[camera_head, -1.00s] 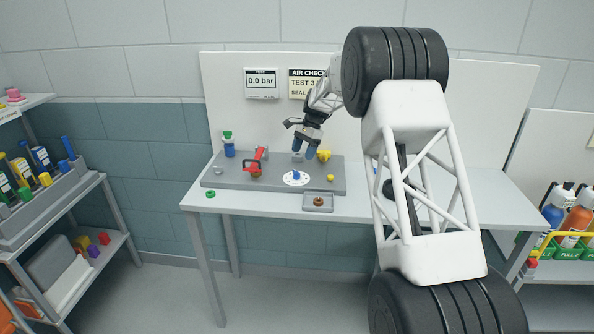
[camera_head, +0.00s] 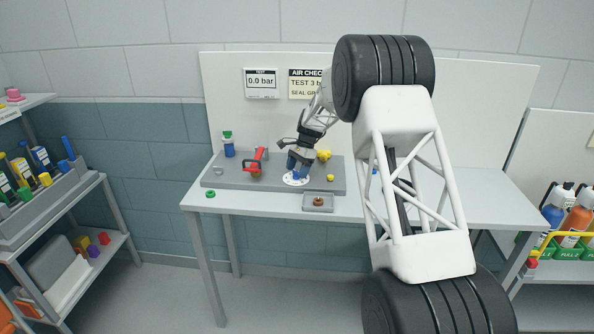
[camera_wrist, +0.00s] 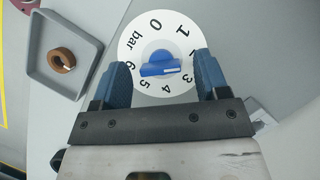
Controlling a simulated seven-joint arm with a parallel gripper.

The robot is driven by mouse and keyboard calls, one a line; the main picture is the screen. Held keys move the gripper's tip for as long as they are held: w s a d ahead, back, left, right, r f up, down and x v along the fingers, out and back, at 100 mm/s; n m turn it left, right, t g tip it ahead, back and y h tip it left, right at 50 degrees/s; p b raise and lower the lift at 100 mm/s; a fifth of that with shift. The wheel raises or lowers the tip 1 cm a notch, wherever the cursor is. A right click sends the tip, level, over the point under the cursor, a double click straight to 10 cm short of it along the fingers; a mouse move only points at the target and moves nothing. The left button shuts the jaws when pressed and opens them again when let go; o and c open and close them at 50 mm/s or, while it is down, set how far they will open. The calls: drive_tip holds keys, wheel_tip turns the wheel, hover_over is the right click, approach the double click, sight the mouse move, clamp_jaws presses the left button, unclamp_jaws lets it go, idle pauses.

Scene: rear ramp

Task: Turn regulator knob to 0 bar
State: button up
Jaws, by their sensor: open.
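The blue regulator knob (camera_wrist: 160,66) sits at the centre of a round white dial (camera_wrist: 136,45) marked 0 to 6 bar. The knob's bar lies roughly crosswise, its white mark at the right end, toward the side where my right finger hides part of the scale. The 0 is at the dial's far side. My gripper (camera_wrist: 162,63) is open, with one blue finger on each side of the knob and visible gaps to it. In the head view, my gripper (camera_head: 299,168) is down at the dial (camera_head: 291,182) and largely hides the knob.
A display (camera_head: 262,83) on the back panel reads 0.0 bar. A red-handled part (camera_head: 256,160) stands left of the dial on the grey base plate (camera_head: 225,180). Yellow parts (camera_head: 323,155) are close on the right. A small tray (camera_head: 310,208) holds a brown ring (camera_wrist: 61,60).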

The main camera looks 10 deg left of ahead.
drive_tip(key=shift+f, duration=0.15)
drive_tip(key=c, duration=0.9)
drive_tip(key=shift+n, duration=0.5)
drive_tip(key=n+g+h, duration=0.1)
drive_tip(key=n, duration=0.2)
drive_tip(key=shift+a+n, duration=0.1)
drive_tip(key=shift+n, duration=0.2)
drive_tip(key=n+h, duration=0.2)
drive_tip(key=n, duration=0.2)
drive_tip(key=shift+n, duration=0.3)
drive_tip(key=n+h, duration=0.2)
drive_tip(key=n, duration=0.2)
drive_tip(key=shift+a, duration=0.15)
drive_tip(key=n+t+h, duration=0.1)
drive_tip(key=n, duration=0.3)
drive_tip(key=shift+n, duration=0.4)
